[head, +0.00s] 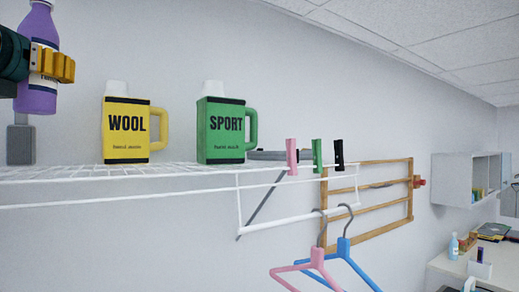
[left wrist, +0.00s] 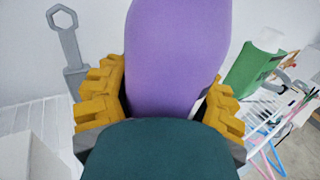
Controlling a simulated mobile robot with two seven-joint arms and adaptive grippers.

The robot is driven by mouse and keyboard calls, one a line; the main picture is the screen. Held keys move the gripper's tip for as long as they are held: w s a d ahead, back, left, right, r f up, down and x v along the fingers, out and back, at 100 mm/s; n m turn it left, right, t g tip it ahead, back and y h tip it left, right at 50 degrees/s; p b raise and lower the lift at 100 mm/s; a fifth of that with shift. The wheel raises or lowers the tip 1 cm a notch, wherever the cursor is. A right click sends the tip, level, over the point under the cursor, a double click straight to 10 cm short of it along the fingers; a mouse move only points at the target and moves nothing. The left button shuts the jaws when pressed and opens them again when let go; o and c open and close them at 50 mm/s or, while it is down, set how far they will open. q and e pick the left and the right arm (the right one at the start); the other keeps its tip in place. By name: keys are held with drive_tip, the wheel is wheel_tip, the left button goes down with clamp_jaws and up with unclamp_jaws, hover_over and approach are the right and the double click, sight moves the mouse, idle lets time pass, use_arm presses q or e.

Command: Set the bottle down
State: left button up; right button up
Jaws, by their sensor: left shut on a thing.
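A purple bottle (head: 38,40) is upright at the top left of the head view, above the white wire shelf (head: 160,172). Its pale cap is at the frame's top edge. My left gripper (head: 55,64) has its yellow fingers shut around the bottle's middle. In the left wrist view the bottle (left wrist: 178,60) fills the centre between the gripper's yellow fingers (left wrist: 165,105). The bottle's base appears to be above the shelf wires. My right gripper is in neither view.
A yellow WOOL jug (head: 126,130) and a green SPORT jug (head: 221,130) stand on the shelf. A grey wrench-like object (head: 21,140) stands at the far left. Clothes pegs (head: 317,153) clip the shelf's right end; hangers (head: 318,258) hang below. Bare shelf lies between the grey object and WOOL.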

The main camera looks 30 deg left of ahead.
sight(45, 105)
use_arm(q)
drive_tip(key=f, duration=0.3)
drive_tip(key=shift+d+f, duration=0.2)
drive_tip(key=shift+f, duration=0.15)
drive_tip(key=shift+a+f, duration=0.1)
drive_tip(key=shift+f, duration=0.75)
drive_tip(key=shift+f+b, duration=0.35)
drive_tip(key=shift+f, duration=1.35)
drive_tip(key=shift+f, duration=0.15)
drive_tip(key=o, duration=1.4)
drive_tip(key=shift+s, duration=0.1)
